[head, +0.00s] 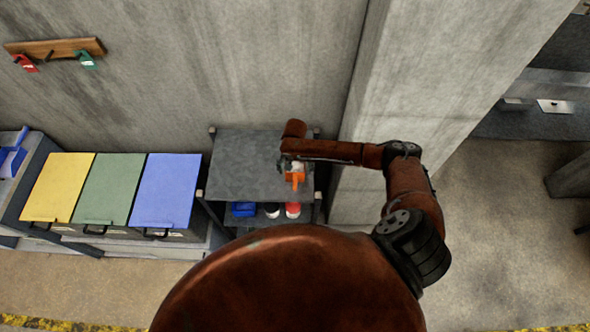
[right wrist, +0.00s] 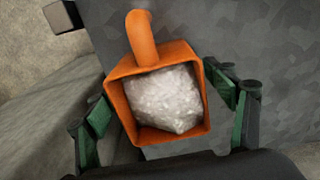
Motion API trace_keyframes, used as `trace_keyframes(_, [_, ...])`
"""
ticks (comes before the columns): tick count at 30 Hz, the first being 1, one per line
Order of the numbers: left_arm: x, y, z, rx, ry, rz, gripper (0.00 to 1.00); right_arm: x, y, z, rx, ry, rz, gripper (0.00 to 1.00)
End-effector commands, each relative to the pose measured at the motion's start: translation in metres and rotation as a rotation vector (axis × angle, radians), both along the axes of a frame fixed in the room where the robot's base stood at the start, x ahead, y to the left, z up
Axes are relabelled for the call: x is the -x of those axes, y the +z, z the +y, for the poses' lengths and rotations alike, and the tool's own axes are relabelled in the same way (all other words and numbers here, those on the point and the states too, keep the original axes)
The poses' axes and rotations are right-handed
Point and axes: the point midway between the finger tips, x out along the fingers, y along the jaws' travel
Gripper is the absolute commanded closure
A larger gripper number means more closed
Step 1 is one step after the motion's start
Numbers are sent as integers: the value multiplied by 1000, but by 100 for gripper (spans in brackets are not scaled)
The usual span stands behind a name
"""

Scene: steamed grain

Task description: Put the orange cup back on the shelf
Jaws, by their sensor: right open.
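The orange cup (head: 295,178) shows at the front right of the grey shelf unit's top (head: 245,165) in the head view. In the right wrist view the cup (right wrist: 122,100) is square-mouthed, with a curved handle and whitish, grainy contents. My right gripper (head: 291,166) is at the cup. In the wrist view its green fingers (right wrist: 157,95) stand on either side of the cup, open; the right finger looks very near the cup wall. Whether the cup rests on the shelf top or overhangs its edge I cannot tell. My left gripper is out of view.
A blue item (head: 243,209), a white-topped item (head: 272,210) and a red-and-white item (head: 292,210) stand on the lower shelf. Yellow (head: 57,187), green (head: 108,189) and blue (head: 164,191) lidded bins stand to the left. A concrete pillar (head: 385,85) rises close on the right.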

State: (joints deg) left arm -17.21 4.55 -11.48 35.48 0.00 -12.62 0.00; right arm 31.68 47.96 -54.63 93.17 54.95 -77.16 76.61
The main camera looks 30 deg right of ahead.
Motion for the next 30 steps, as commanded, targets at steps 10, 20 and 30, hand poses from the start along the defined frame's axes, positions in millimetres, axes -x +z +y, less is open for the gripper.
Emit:
trace_keyframes(10, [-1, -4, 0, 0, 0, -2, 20, -1, 31, 0, -1, 0, -4, 23])
trace_keyframes(20, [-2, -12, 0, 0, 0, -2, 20, -1, 97, 0, 0, 0, -1, 23])
trace_keyframes(30, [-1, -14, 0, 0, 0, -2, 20, -1, 123, 0, 0, -1, 0, 23])
